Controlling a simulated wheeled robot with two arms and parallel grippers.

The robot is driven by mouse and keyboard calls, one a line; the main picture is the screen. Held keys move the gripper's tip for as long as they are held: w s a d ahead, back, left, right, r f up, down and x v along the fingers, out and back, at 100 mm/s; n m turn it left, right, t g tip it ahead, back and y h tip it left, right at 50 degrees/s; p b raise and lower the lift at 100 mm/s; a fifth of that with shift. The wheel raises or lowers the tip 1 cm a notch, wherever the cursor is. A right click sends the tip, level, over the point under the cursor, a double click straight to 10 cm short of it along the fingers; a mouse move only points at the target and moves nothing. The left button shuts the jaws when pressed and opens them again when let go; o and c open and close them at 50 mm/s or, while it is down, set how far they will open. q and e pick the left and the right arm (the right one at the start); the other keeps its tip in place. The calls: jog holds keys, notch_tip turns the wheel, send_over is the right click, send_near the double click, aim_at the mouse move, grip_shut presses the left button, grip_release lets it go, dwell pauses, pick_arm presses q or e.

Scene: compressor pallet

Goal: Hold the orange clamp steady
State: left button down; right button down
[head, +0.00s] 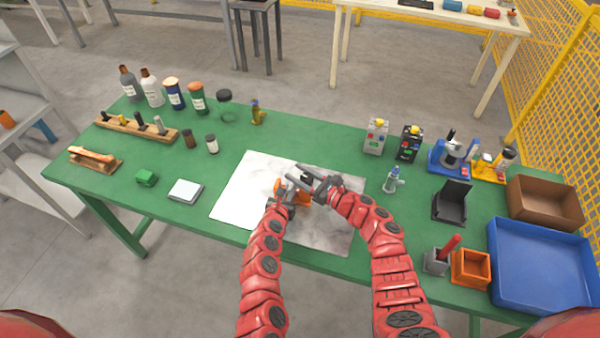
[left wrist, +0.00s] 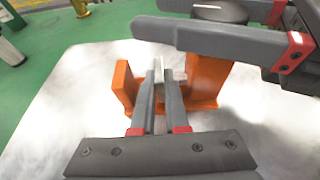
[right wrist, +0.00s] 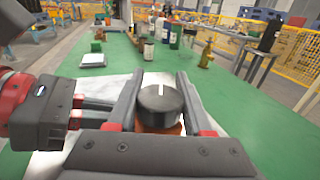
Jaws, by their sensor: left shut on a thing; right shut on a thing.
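The orange clamp (head: 281,190) stands on the white sheet in the middle of the green table. In the left wrist view its orange upright (left wrist: 125,88) and a second, wider upright stand either side of my left fingers. My left gripper (left wrist: 158,78) is shut on a thin pale part of the clamp between these uprights; its exact grip is partly hidden. A black round knob (right wrist: 160,104) with a white mark sits above an orange part. My right gripper (right wrist: 157,90) is shut on this knob, one finger on each side. In the head view both grippers hide much of the clamp.
The white sheet (head: 235,195) has bare room around the clamp. Bottles (head: 174,93) and a wooden rack (head: 136,128) stand at the left. Two small devices (head: 376,137), a blue tray (head: 540,262) and a brown box (head: 545,201) stand at the right.

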jog(key=shift+s+f+n+g+y, duration=0.15)
jog(key=shift+n+g+y, duration=0.25)
jog(key=shift+g, duration=0.1)
jog(key=shift+c, duration=1.5)
grip_release()
jog(key=v, duration=1.2)
